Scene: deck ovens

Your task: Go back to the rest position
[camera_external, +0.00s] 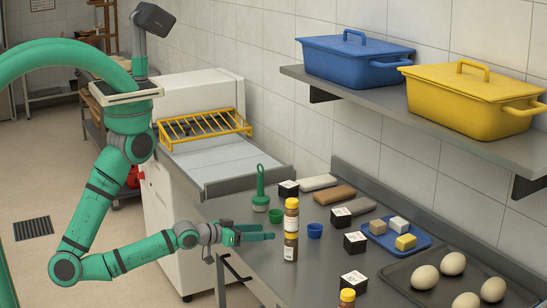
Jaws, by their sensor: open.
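My gripper (256,232) is at the end of my green arm, low over the left part of the steel counter (245,258). Its fingers point right, and nothing shows between them. Whether the fingertips touch the bottles I cannot tell.
A green cup (276,215), blue cup (314,231) and green-handled tool (260,190) stand near my gripper. A blue tray (378,241) with blocks and a dark tray (398,276) with egg-shaped pieces lie right. A shelf above holds blue (352,62) and yellow (465,105) lidded boxes.

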